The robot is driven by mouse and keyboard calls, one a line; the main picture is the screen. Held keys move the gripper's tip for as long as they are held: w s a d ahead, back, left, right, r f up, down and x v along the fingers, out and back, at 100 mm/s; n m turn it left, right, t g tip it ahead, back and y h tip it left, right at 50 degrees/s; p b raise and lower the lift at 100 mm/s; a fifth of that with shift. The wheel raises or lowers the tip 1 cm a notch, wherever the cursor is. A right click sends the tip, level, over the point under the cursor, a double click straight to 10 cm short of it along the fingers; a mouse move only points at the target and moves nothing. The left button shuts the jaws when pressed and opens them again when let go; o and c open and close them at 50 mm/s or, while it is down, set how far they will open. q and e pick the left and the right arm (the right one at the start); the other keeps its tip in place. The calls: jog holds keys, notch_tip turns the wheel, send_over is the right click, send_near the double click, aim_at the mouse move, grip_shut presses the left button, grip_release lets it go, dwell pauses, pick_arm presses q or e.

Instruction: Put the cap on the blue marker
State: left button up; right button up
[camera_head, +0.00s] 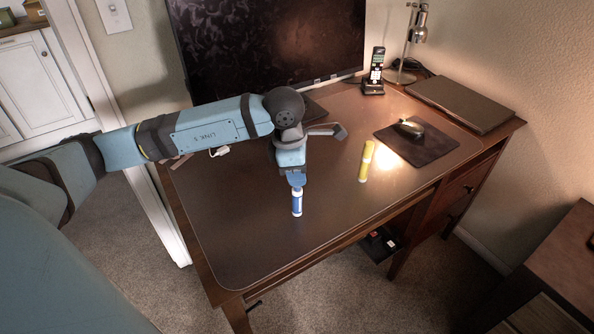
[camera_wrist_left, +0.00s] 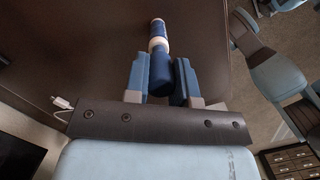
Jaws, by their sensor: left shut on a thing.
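The blue marker (camera_head: 297,205) stands upright on the brown desk blotter, with a white band near its top. My left gripper (camera_head: 296,180) is directly above it, pointing down. In the left wrist view the gripper (camera_wrist_left: 160,82) is shut on a dark blue cap (camera_wrist_left: 160,72). The marker (camera_wrist_left: 157,28) lies in line beyond the cap, with its white part close against the cap's end. I cannot tell whether the cap is seated on the marker or just over it. In the head view the fingers mostly hide the cap. My right gripper is not in view.
A yellow marker (camera_head: 366,161) stands upright to the right on the blotter (camera_head: 250,240). Behind are a monitor (camera_head: 270,45), a phone (camera_head: 374,75), a mouse (camera_head: 410,128) on a dark pad, and a closed laptop (camera_head: 460,103). The blotter's front is clear.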

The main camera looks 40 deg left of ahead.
pick_arm(q)
jog(key=shift+f+b, duration=0.5)
jog(key=shift+f, duration=0.25)
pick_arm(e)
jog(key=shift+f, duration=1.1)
pick_arm(q)
jog(key=shift+f, duration=0.25)
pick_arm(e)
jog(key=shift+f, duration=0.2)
pick_arm(q)
jog(key=o, duration=1)
jog(key=shift+c, duration=0.2)
jog(key=shift+a+r, duration=0.1)
jog(key=shift+r, duration=0.5)
notch_tip(320, 180, up, 13)
jog(key=s+a+p, duration=0.1)
jog(key=shift+a+p, duration=0.3)
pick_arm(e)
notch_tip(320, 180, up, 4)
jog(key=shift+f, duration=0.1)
